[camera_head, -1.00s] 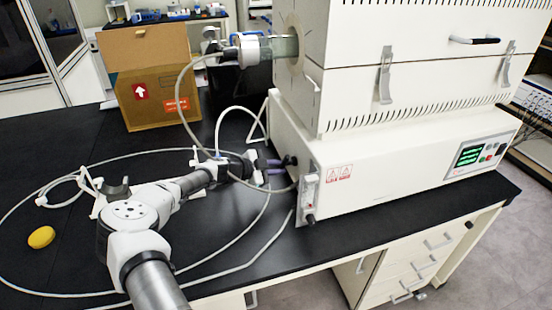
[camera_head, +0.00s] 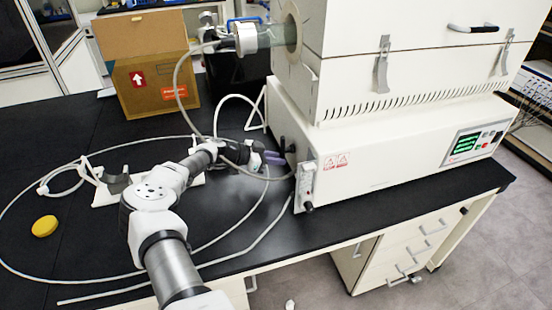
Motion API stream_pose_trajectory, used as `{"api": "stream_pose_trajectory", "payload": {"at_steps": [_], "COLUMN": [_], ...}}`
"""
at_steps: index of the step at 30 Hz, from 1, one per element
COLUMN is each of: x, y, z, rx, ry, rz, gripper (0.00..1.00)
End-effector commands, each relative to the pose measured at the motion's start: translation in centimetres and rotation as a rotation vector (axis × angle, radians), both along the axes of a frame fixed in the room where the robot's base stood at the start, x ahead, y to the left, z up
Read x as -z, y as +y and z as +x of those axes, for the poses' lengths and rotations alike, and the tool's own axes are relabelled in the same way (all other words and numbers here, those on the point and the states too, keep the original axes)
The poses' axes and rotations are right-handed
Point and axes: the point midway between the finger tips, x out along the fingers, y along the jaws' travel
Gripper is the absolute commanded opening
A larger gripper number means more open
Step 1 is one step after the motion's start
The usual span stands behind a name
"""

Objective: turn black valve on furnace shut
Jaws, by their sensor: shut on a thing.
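The furnace (camera_head: 390,150) is a large white box unit on the black bench. A small black valve (camera_head: 287,145) sticks out of the left side of its base. My gripper (camera_head: 279,158) comes in from the left, with purple fingers at the valve. It is shut on the valve, though the exact contact is small and partly hidden. The valve's angle is hard to make out.
A grey hose loops over my wrist to the glass tube fitting (camera_head: 246,39). A cardboard box (camera_head: 150,85) stands behind. White tubing, a grey-and-white holder (camera_head: 116,183) and a yellow object (camera_head: 44,226) lie on the bench (camera_head: 95,245).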

Motion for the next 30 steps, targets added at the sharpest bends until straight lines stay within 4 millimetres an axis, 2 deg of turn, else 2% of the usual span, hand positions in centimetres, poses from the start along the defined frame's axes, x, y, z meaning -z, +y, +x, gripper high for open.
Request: {"api": "stream_pose_trajectory", "payload": {"at_steps": [11,12,16,25,30], "x": [0.0,0.0,0.0,0.0,-0.5], "y": [0.0,0.0,0.0,0.1,1.8], "z": [0.0,0.0,0.0,0.0,-0.5], "rx": [0.0,0.0,-0.001,0.0,-0.003], "ry": [0.006,0.005,0.004,0.003,0.001], "rz": [-0.003,-0.003,-0.002,-0.001,-0.001], "gripper": [0.0,0.21,0.38,0.38,0.38]}}
